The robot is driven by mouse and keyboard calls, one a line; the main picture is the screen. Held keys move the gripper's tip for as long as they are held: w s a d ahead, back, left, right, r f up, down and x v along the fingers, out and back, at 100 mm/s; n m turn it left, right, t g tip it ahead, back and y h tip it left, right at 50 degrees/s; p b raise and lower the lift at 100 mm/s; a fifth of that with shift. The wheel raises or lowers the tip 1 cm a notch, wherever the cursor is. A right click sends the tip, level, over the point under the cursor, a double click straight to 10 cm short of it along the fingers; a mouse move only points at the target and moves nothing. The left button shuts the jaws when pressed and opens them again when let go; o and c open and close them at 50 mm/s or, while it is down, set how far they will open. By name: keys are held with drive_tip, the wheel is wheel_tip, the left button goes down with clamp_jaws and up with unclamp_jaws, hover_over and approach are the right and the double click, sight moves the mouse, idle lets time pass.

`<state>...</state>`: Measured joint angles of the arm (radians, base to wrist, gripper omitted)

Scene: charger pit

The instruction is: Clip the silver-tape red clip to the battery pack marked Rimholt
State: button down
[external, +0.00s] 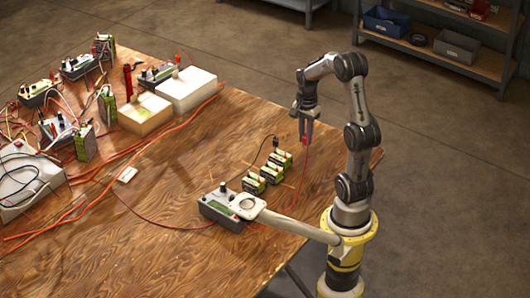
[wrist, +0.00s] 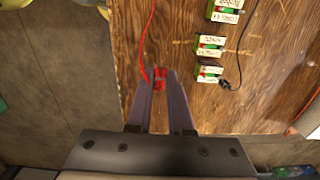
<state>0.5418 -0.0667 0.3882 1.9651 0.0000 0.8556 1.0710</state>
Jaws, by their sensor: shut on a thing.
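My gripper (external: 305,120) is shut on a red clip (external: 309,130) and holds it above the right part of the wooden table. In the wrist view the clip (wrist: 159,77) sits between the fingertips, with a red lead running up from it. A small greyish patch shows on it; I cannot tell if it is silver tape. Three green-and-white battery packs stand in a row: near (external: 254,183), middle (external: 270,174) and far (external: 284,160). They lie left of my gripper in the external view and right of it in the wrist view (wrist: 210,45). Their labels are too small to read.
A black clip (external: 275,141) with a black lead is at the far pack. A grey charger (external: 219,208) stands near the table's front. More chargers, packs, pale boxes (external: 187,88) and loose cables crowd the left. Shelving (external: 435,45) stands behind. The table between is mostly clear.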

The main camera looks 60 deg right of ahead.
drive_tip(key=w+a+m, duration=0.9)
drive_tip(key=w+m, duration=0.3)
drive_tip(key=m, duration=0.6)
drive_tip(key=shift+d+f, duration=0.15)
drive_tip(key=shift+f, duration=1.25)
drive_tip(key=shift+d+f, duration=0.15)
drive_tip(key=shift+f, duration=1.25)
drive_tip(key=shift+f, duration=0.1)
drive_tip(key=shift+f, duration=3.35)
drive_tip(key=shift+f, duration=0.25)
drive_tip(key=c, duration=0.7)
unclamp_jaws()
drive_tip(key=shift+c, duration=0.2)
